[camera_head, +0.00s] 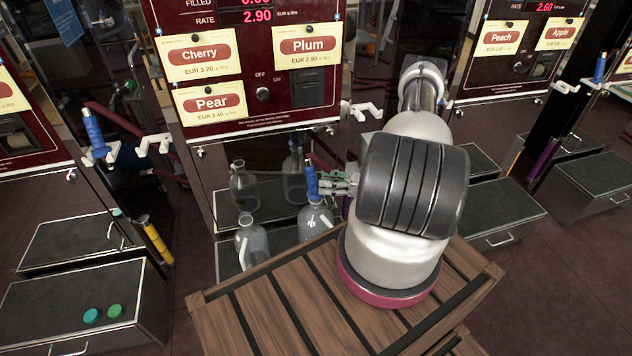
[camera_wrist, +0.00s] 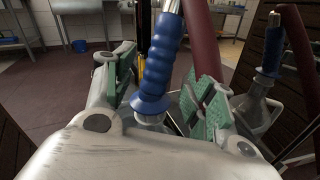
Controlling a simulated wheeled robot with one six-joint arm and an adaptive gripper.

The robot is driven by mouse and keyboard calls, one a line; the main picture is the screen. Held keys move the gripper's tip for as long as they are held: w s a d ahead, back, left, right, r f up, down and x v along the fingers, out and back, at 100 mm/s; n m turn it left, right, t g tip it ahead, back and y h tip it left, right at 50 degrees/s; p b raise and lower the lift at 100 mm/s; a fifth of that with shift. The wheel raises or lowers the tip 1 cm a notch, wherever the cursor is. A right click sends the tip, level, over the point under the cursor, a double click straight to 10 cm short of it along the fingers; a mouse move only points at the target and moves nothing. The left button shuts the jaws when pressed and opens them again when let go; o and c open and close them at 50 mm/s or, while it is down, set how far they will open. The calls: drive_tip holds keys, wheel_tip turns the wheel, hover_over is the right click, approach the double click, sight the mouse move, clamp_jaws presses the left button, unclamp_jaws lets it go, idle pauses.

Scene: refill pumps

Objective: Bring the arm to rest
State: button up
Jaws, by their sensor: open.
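My gripper (camera_head: 336,184) is low in front of the middle pump, beside a nozzle with a blue grip (camera_head: 311,178). The nozzle stands upright in the neck of a clear glass bottle (camera_head: 318,217). In the wrist view the blue nozzle (camera_wrist: 160,62) stands between my two spread green-padded fingers. The jaws are open, with visible gaps beside the grip. My arm bends over the wooden slatted top (camera_head: 265,315) and hides part of the pump front.
A second glass bottle (camera_head: 252,243) stands to the left. The shiny pump front seems to mirror both bottles. A white hook (camera_head: 366,109) sticks out near my arm. A left-hand dark box (camera_head: 85,300) carries two green caps. Another blue nozzle (camera_head: 95,132) hangs at far left.

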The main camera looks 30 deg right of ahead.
drive_tip(key=v, duration=0.7)
